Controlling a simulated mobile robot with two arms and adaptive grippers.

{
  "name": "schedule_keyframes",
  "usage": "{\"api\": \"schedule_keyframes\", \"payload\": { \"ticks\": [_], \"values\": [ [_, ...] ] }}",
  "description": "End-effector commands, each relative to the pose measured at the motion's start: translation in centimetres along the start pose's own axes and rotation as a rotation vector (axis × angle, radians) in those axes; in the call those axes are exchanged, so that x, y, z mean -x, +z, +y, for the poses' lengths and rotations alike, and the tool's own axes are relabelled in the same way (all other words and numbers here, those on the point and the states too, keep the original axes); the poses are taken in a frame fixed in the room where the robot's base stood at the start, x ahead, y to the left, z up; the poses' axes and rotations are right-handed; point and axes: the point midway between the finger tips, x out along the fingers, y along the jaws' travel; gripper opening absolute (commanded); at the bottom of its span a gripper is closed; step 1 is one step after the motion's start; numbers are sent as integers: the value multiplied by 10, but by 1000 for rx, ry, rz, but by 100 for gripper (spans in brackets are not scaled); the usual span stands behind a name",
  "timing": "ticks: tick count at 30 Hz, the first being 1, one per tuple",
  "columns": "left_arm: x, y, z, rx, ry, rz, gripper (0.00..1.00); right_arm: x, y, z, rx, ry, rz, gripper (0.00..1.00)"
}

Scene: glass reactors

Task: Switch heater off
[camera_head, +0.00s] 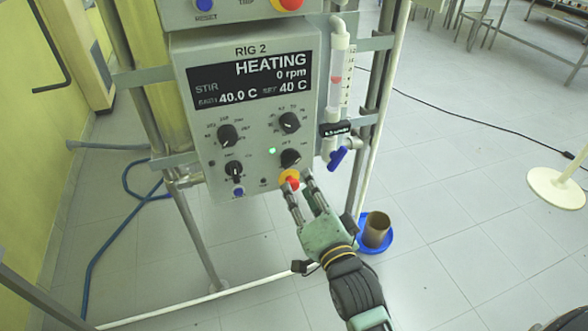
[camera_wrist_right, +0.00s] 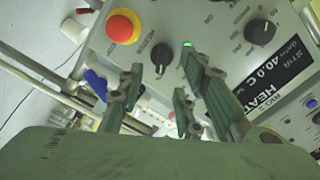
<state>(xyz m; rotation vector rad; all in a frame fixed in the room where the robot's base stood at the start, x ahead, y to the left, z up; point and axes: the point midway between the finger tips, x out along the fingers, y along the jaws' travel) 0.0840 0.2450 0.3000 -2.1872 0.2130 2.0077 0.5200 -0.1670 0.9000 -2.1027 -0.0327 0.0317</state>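The RIG 2 control box (camera_head: 215,70) shows HEATING, 0 rpm, bath 40.0 C and set 40 C. A black knob (camera_head: 290,158) sits low on its right side, beside a lit green lamp (camera_head: 272,150); its small labels are not readable. A red button on a yellow base (camera_head: 290,177) is just below it. My right gripper (camera_head: 298,182) is open and empty, fingertips at the button's height. In the right wrist view, the black knob (camera_wrist_right: 161,54) appears between and beyond the fingertips (camera_wrist_right: 162,70); I cannot tell whether they touch anything. My left gripper is not in view.
Other knobs (camera_head: 227,136) (camera_head: 289,122) (camera_head: 233,169) and a blue button (camera_head: 238,192) are on the same panel. A glass flow tube with a blue valve handle (camera_head: 338,158) stands close to its right.

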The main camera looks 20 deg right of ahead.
Motion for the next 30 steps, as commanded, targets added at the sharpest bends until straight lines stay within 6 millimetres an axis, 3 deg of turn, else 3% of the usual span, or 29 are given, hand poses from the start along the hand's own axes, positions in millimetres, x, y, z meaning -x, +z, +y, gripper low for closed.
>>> {"api": "schedule_keyframes", "payload": {
  "ticks": [7, 15, 26, 30],
  "values": [
    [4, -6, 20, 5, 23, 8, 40, -30, -5, -7, -7, -10, 9, 32],
    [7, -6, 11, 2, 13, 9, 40, -68, -5, -5, -7, -8, 7, 32],
    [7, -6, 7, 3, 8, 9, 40, -76, -4, -5, -7, -7, 7, 32],
    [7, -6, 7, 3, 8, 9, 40, -76, -4, -5, -7, -8, 7, 22]
  ]
}}
